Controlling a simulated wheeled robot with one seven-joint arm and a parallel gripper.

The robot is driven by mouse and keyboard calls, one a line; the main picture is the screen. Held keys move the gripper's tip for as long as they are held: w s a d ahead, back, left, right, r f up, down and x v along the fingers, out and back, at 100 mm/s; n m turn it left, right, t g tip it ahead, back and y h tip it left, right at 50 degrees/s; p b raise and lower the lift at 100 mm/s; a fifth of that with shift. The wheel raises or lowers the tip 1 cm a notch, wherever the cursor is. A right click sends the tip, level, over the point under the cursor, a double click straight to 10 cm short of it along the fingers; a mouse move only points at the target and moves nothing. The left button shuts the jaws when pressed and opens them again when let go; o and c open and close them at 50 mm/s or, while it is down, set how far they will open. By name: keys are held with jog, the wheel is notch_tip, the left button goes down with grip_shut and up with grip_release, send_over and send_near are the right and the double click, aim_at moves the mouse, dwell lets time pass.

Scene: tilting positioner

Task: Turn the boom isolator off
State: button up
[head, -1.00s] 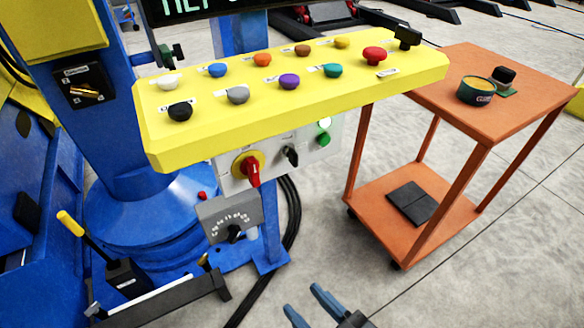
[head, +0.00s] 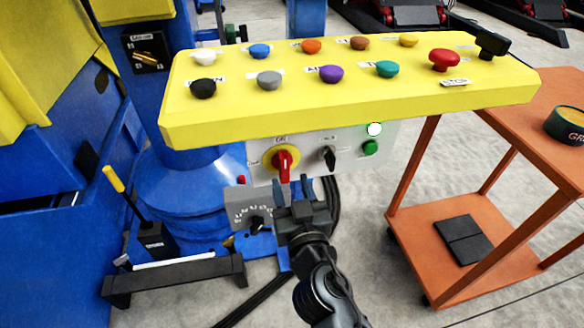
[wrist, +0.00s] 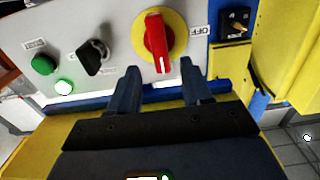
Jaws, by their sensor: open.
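A red rotary handle on a yellow disc (head: 282,160) sits on the grey panel under the yellow console. The handle points down in the head view. In the wrist view the red handle (wrist: 156,42) stands just beyond my fingertips, with an OFF label beside its disc. A black switch box with a brass-coloured handle (head: 148,58) is on the blue column; its label is too small to read, so I cannot tell which switch is the boom isolator. My gripper (head: 293,188) is open and empty, just below the red handle.
A black selector knob (head: 329,158) and green button (head: 370,147) are beside the red handle. The yellow console (head: 350,100) with several buttons overhangs the panel. A grey dial box (head: 240,205) is lower left. An orange cart (head: 460,205) stands right.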

aim_at(285, 169)
jog(key=shift+x, duration=2.7)
grip_shut()
